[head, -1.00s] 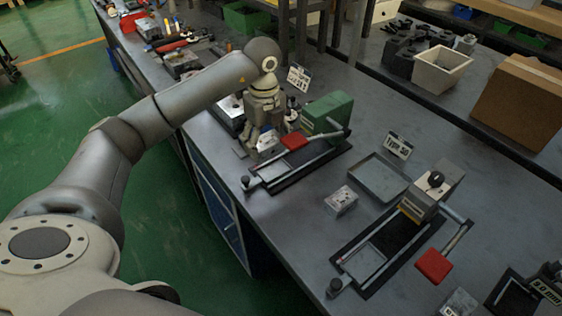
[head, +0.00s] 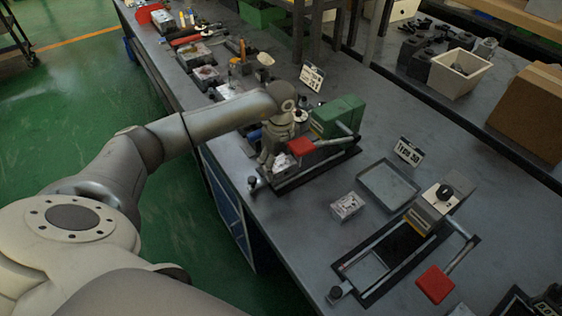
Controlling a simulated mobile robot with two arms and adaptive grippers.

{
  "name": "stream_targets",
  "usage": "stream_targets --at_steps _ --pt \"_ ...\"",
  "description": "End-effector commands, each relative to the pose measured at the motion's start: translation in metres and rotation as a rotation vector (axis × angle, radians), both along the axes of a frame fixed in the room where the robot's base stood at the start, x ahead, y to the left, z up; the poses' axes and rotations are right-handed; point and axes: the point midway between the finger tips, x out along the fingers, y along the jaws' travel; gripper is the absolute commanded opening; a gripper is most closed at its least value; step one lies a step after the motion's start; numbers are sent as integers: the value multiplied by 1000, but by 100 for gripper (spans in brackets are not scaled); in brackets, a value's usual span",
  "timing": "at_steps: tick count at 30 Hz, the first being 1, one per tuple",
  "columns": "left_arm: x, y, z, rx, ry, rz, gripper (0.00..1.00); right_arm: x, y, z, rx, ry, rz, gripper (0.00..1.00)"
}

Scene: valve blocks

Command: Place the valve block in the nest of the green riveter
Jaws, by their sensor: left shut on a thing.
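The green riveter (head: 340,116) stands on the grey bench, with a red-handled lever (head: 301,146) and a dark base plate (head: 318,171) with a black knob (head: 252,181) at its front end. My left gripper (head: 277,157) is over the front part of this plate, left of the red handle. It is shut on a small pale valve block (head: 284,162). The block and gripper cover the nest, so I cannot tell whether the block touches it. My right gripper is not in view.
Another valve block (head: 347,206) lies on the bench near an empty grey tray (head: 389,185). A second riveter (head: 433,209) with a red handle stands at lower right. A sign (head: 312,77) stands behind the green riveter. A white bin (head: 459,73) and cardboard box (head: 530,112) are farther right.

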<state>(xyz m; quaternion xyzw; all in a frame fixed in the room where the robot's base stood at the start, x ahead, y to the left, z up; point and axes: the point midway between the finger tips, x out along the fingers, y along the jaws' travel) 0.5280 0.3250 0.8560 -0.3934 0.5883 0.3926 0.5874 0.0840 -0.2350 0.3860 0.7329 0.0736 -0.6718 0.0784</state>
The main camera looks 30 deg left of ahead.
Motion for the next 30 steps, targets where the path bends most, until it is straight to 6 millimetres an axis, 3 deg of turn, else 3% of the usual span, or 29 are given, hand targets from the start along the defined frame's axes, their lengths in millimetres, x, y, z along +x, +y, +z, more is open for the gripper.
stream_targets --at_steps 9,10,15,25,30 --pt "1 0 -2 -1 -4 0 34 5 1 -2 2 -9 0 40" --pt "1 0 -3 -1 -3 0 72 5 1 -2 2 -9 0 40" --pt "1 0 -2 -1 -3 0 93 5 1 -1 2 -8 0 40" --pt "1 0 -1 -1 -3 0 93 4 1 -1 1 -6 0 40" --pt "2 -1 12 -3 -6 -2 93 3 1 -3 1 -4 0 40"
